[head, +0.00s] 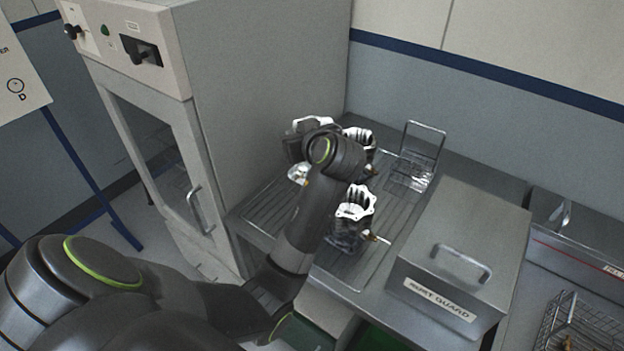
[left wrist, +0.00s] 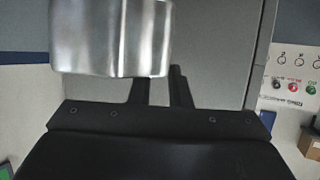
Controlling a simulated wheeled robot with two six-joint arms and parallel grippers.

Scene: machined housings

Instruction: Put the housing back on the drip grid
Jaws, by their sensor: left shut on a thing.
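My left gripper (head: 298,148) is shut on a shiny metal housing (left wrist: 110,38), which fills the upper left of the left wrist view. In the head view my wrist hides most of the held housing; a bright scalloped rim (head: 312,121) shows above the gripper. The drip grid (head: 268,212) is the ribbed steel surface beside the cabinet. One housing (head: 354,212) with a scalloped rim and a brass-coloured fitting stands on it, right of my forearm. Another housing (head: 360,136) stands farther back, partly hidden by my wrist. My right gripper is not in view.
A grey cabinet (head: 255,85) with a glazed door stands left of the grid. A wire basket (head: 413,165) stands at the back right. Some grid at the front left is bare.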

